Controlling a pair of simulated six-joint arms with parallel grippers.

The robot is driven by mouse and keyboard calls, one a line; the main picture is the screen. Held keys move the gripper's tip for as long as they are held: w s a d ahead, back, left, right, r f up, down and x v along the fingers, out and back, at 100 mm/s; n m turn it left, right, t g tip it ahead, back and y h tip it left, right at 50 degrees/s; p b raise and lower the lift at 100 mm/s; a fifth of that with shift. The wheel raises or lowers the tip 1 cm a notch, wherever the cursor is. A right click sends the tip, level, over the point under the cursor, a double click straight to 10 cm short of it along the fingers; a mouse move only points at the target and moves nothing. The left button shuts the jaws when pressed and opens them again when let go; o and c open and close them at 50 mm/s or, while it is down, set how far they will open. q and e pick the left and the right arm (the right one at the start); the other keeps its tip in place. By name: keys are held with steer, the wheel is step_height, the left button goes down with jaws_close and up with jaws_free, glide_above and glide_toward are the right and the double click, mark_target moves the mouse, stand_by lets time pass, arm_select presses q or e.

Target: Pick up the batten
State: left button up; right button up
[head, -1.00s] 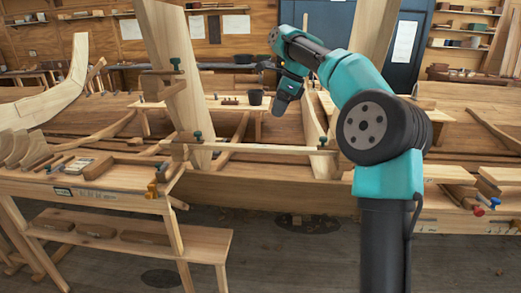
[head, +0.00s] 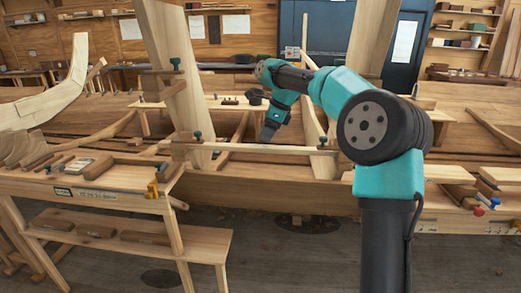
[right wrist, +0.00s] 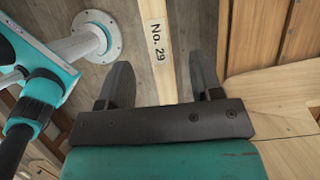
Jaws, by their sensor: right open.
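The batten (head: 258,149) is a long pale wooden strip lying level across the uprights in the middle of the head view. In the right wrist view the batten (right wrist: 158,75) runs between the two dark fingers and carries a "No. 29" label. My right gripper (head: 268,134) points down just above the batten, and its lower end lies close to the strip. In the right wrist view the right gripper (right wrist: 161,58) is open, one finger on each side of the batten. I cannot tell whether the fingers touch it. My left gripper is not in view.
Dark green-topped clamps (head: 197,136) and (head: 322,141) stand at the batten's supports on either side of the gripper. A workbench (head: 110,200) with tools stands at the left. Open floor (head: 270,260) lies in front.

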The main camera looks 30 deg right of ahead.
mark_target(260, 146)
steer(key=shift+x, duration=2.5)
steer(key=shift+s, duration=0.15)
jaws_close()
steer(key=shift+s+a+r, duration=0.15)
steer(key=shift+r, duration=0.4)
step_height(260, 146, up, 10)
steer(key=s+a, duration=1.3)
steer(key=s, duration=0.1)
steer(key=shift+s+r, duration=0.2)
steer(key=shift+s, duration=0.1)
